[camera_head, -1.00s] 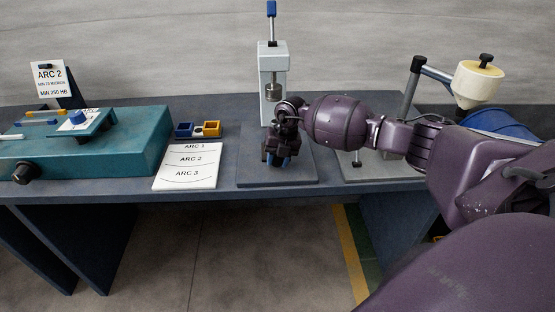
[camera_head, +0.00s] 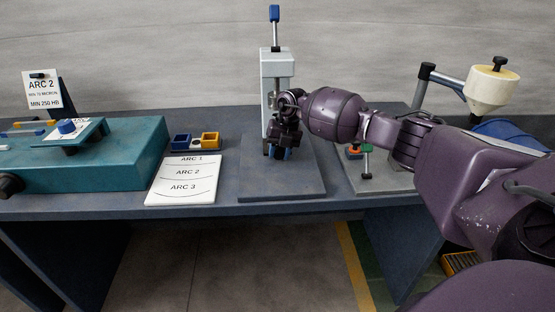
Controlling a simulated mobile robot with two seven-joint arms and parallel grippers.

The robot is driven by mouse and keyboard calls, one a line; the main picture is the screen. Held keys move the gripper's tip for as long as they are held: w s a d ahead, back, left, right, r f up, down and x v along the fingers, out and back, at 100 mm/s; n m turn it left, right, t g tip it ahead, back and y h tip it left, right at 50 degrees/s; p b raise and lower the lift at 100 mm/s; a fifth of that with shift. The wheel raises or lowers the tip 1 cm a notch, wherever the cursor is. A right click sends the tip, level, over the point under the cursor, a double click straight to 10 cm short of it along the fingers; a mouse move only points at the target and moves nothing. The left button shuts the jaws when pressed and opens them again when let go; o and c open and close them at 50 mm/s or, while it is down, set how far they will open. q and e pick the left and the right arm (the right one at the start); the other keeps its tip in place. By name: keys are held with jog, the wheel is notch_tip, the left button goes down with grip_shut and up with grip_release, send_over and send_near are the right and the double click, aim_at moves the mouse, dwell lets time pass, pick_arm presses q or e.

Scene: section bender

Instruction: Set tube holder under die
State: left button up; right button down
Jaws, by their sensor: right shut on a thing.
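A grey press (camera_head: 276,66) with a blue-topped handle (camera_head: 274,13) stands on a dark base plate (camera_head: 303,180) at the middle of the bench. My right gripper (camera_head: 283,153) is at the front of the press column, low over the plate, with its arm coming in from the right. It is shut on a small blue piece (camera_head: 288,154), seen only in part between the fingers; I take it to be the tube holder. The hand and wrist hide the die and the lower part of the press. My left gripper is not in view.
A teal machine (camera_head: 110,165) and an arc chart (camera_head: 184,181) lie to the left. A cream hopper (camera_head: 490,89) on a grey post (camera_head: 421,88) stands to the right. The plate's front is clear.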

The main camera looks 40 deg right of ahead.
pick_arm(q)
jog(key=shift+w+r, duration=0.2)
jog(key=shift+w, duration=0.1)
pick_arm(e)
jog(key=shift+w+d+r, duration=0.2)
jog(key=shift+r, duration=0.05)
jog(key=c, duration=1.2)
grip_release()
jog(key=o, duration=0.5)
jog(key=shift+w+f, duration=0.1)
jog(key=shift+c, duration=0.2)
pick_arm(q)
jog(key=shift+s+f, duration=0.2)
pick_arm(e)
jog(key=shift+f, duration=0.1)
